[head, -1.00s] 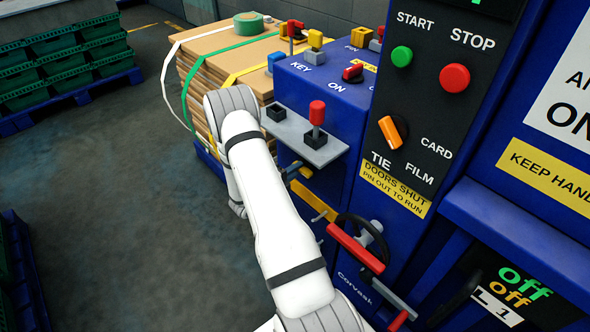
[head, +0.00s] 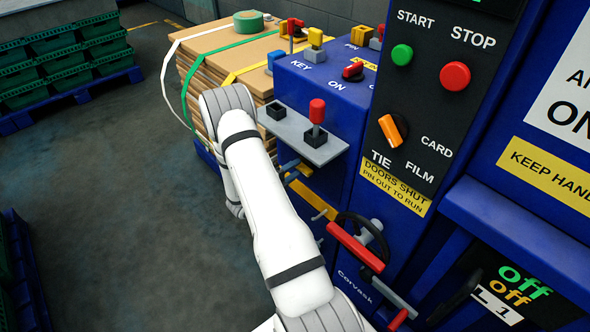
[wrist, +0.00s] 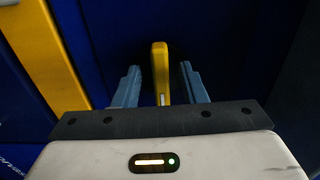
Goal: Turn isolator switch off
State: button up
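A yellow handle (wrist: 160,72) stands upright between my gripper's two blue-grey fingers (wrist: 160,85) in the wrist view. A dark gap shows on each side of it, so my gripper is open around it and not closed on it. In the head view my gripper (head: 291,172) is low at the side of the blue machine, below the grey shelf, and mostly hidden by my arm. A red rotary switch (head: 353,71) sits on the blue cabinet top near the word ON. I cannot tell which of these two is the isolator switch.
The grey shelf (head: 330,151) with a red-knobbed lever (head: 317,112) juts out above my gripper. A red-handled crank wheel (head: 356,247) is to the right. A strapped stack of cardboard (head: 225,48) stands behind my arm. Open floor (head: 110,200) lies left.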

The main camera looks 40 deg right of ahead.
jog(key=a, duration=0.6)
jog(key=shift+s+a, duration=0.25)
jog(key=shift+a, duration=0.15)
jog(key=s+a+r+m+g+y+p, duration=0.1)
jog(key=s+a+r+m+g+y, duration=0.25)
jog(key=s+r+m, duration=0.45)
jog(key=s+a+r+m+g+y+p, duration=0.1)
jog(key=s+a+r+m+g+y, duration=0.2)
jog(key=r+m, duration=0.75)
jog(key=s+a+r+m+t+y+p, duration=0.1)
jog(key=s+a+r+m+t+y, duration=0.3)
jog(key=a+m, duration=0.4)
jog(key=s+a+r+m+t+y+p, duration=0.1)
jog(key=s+a+r+m+t+y, duration=0.3)
jog(key=a+r+m+y, duration=0.3)
jog(key=s+a+r+m, duration=0.1)
jog(key=m, duration=0.2)
jog(key=shift+s+a+p, duration=0.15)
jog(key=shift+a+p, duration=0.2)
jog(key=shift+p, duration=0.05)
jog(key=shift+d+m+y, duration=0.15)
jog(key=shift+m+y, duration=0.1)
